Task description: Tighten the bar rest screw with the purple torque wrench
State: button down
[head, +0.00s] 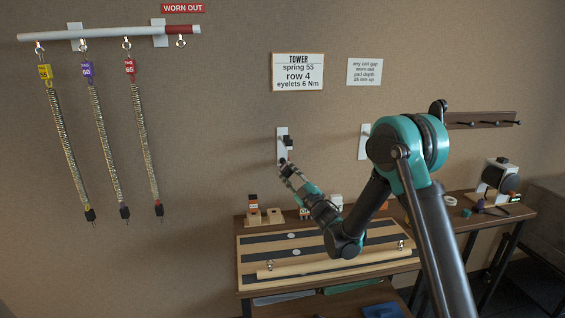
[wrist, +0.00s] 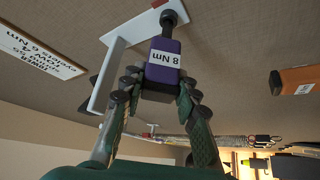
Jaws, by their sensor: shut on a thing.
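The purple torque wrench (wrist: 162,66), labelled "8 Nm", is in my gripper (wrist: 158,92) in the wrist view. The fingers are closed on both sides of its purple body. Its black tip (wrist: 168,20) is at the end of a white bar rest (wrist: 116,62), beside a small red patch; I cannot tell whether it is seated on the screw. In the head view my gripper (head: 285,168) is raised just below the left bar rest (head: 283,148), a white wall bracket with a dark block on it. The screw itself is hidden.
A second bar rest (head: 363,142) is partly behind my arm. The bench (head: 240,262) below carries a padded wooden board, a wooden bar (head: 330,264) and small stands. An orange block (wrist: 298,79) shows in the wrist view. Springs hang from a rail (head: 100,33) at left.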

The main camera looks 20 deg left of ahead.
jog(key=shift+m+t, duration=0.3)
jog(key=shift+m+t, duration=0.8)
jog(key=shift+m, duration=0.6)
jog(key=shift+m+t+h, duration=0.7)
jog(key=shift+m+t, duration=0.5)
jog(key=shift+m, duration=0.7)
jog(key=shift+a+m+t+h, duration=0.1)
jog(key=shift+m+t+h, duration=0.5)
jog(key=shift+m, duration=0.6)
jog(key=shift+m+t+h, duration=0.3)
jog(key=shift+m+t, duration=0.3)
jog(key=shift+m, duration=0.3)
